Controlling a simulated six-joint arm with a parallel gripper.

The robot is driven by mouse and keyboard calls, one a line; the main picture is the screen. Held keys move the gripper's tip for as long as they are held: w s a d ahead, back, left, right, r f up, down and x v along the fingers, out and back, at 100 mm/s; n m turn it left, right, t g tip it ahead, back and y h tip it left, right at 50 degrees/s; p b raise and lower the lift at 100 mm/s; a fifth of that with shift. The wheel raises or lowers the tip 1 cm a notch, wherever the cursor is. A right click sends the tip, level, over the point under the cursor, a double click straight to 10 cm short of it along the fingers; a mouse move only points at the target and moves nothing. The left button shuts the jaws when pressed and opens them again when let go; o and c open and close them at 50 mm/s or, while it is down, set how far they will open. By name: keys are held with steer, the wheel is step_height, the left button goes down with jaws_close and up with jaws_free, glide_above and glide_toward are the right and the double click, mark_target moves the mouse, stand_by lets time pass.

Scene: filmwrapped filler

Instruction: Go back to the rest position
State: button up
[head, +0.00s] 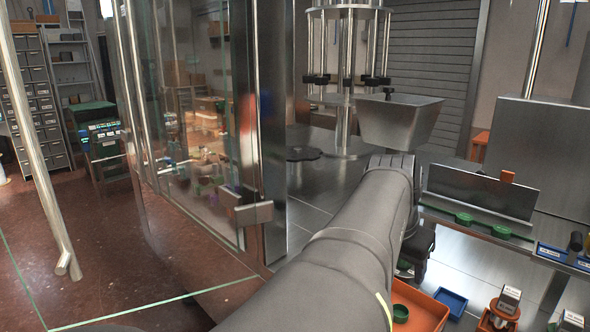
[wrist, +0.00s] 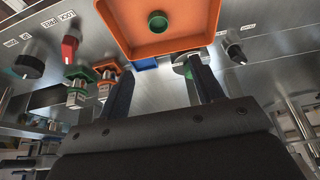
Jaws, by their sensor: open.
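My gripper (wrist: 162,85) shows in the wrist view with its two dark fingers apart and nothing between them. Beyond the fingertips is an orange tray (wrist: 190,28) with a round green piece (wrist: 157,21) in it. In the head view my grey arm reaches forward over the steel bench and hides most of the gripper. The orange tray (head: 428,312) shows there just right of the arm, with the green piece (head: 400,313) inside.
A steel hopper (head: 399,122) stands beyond my arm. A glass door (head: 190,120) with a metal frame stands left. Green pieces (head: 463,218) lie before an upright steel plate (head: 480,190). A blue tray (head: 451,302) sits beside the orange one. A red knob (wrist: 70,47) shows in the wrist view.

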steer(key=x, duration=1.1)
steer(key=shift+f, duration=0.25)
steer(key=shift+w+d, duration=0.1)
steer(key=shift+d, duration=0.05)
steer(key=shift+r, duration=0.8)
